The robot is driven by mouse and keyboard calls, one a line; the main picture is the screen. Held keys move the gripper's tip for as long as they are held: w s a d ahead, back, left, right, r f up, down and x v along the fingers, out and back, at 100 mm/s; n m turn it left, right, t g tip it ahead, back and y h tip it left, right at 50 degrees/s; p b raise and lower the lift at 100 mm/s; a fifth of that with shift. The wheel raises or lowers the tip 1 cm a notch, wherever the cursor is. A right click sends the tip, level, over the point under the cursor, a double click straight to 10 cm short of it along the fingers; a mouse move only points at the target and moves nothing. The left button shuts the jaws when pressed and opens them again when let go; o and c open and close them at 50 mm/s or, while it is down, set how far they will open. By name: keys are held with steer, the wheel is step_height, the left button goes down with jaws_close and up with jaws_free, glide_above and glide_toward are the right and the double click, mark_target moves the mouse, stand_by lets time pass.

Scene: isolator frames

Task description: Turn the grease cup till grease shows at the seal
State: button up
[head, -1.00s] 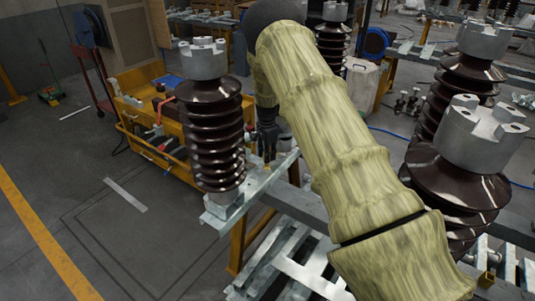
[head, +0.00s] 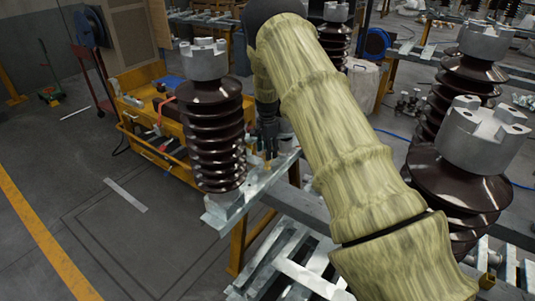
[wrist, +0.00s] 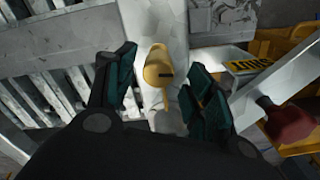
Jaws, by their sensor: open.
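The grease cup (wrist: 158,72) is a small brass-yellow cup with a dark mark on its face, in the middle of the wrist view. It sits over a pale grey metal part. My gripper (wrist: 163,84) is open, with one dark green finger on each side of the cup and a visible gap to each. In the head view my gripper (head: 268,137) points down behind the brown ribbed insulator, above a steel beam (head: 228,212). A small brassy spot shows below its fingers. I cannot make out the seal or any grease.
A brown ribbed insulator (head: 211,130) stands close to the left of my gripper. More insulators (head: 465,180) stand on the right. In the wrist view a yellow lettered plate (wrist: 250,64) and a dark red part (wrist: 288,122) lie to the right.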

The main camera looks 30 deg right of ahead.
step_height(320, 180, up, 10)
stand_by(0.4)
stand_by(0.4)
